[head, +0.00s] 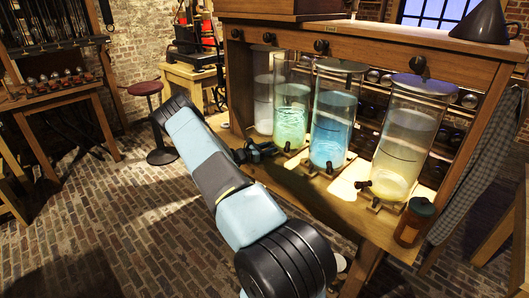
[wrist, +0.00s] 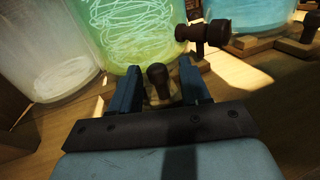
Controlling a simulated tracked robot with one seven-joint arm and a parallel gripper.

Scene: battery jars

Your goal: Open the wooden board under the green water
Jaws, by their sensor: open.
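The glass jar of green water (head: 291,110) stands on the wooden bench, second from the left. It also shows in the wrist view (wrist: 125,35). In the wrist view, a small wooden board (wrist: 152,101) with a dark upright knob (wrist: 157,76) sits at the foot of the green jar. My gripper (wrist: 160,70) is open, with one blue finger on each side of the knob. I cannot tell whether either finger touches it. In the head view my gripper (head: 260,152) is low in front of the green jar, and the board there is mostly hidden.
A dark tap (wrist: 205,33) sticks out just right of the fingers. A cloudy pale jar (head: 264,90) stands left; a blue-water jar (head: 331,115) and a yellowish jar (head: 405,140) stand right. A brown bottle (head: 414,221) stands at the bench's right front.

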